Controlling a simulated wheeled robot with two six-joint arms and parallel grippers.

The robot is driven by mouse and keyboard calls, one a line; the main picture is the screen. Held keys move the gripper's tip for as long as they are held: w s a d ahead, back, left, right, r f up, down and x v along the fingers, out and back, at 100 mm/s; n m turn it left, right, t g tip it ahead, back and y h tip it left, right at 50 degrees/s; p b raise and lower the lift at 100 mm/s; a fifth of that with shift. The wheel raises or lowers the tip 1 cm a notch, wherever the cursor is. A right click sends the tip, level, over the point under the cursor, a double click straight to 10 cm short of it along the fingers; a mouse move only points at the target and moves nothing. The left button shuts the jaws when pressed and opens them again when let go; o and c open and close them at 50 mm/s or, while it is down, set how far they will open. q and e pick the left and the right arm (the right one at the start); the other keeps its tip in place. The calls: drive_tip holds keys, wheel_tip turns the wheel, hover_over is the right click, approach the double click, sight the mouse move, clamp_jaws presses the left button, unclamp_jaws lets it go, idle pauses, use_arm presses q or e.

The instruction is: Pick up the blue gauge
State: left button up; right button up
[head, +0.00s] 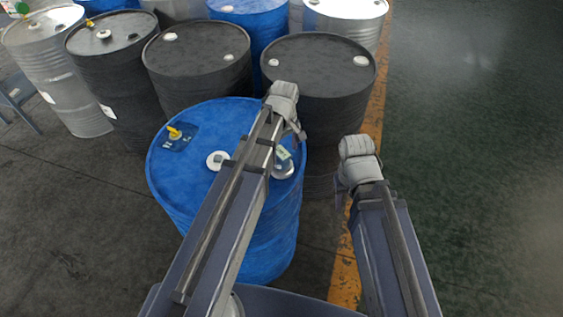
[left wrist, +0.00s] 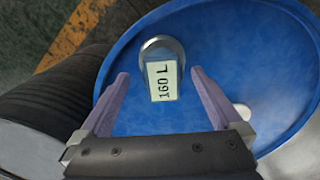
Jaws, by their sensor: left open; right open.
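A dark blue, flat, roughly square piece with a yellow knob (head: 178,137) lies on top of the blue drum (head: 215,115), near its left rim; it looks like the blue gauge, though its face is too small to read. My left gripper (left wrist: 160,75) is open above the same drum top, right of that piece in the head view. Between its fingers, below them, are a round grey cap and a pale tag reading "160 L" (left wrist: 163,82). The fingers hold nothing. My right gripper (head: 345,190) is to the right of the drum, mostly hidden by its own wrist.
A white bung (head: 217,160) sits on the blue drum's top. Black drums (head: 318,65) stand close behind it, with grey and blue drums further back. A yellow floor line (head: 345,270) runs along the right, with open green floor (head: 470,180) beyond.

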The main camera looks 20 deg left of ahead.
sight(284, 165)
use_arm(q)
drive_tip(key=f+b, duration=0.5)
drive_tip(key=shift+w+a+f, duration=0.1)
drive_tip(key=shift+a+f, duration=0.05)
drive_tip(key=shift+a, duration=0.25)
clamp_jaws()
idle(0.5)
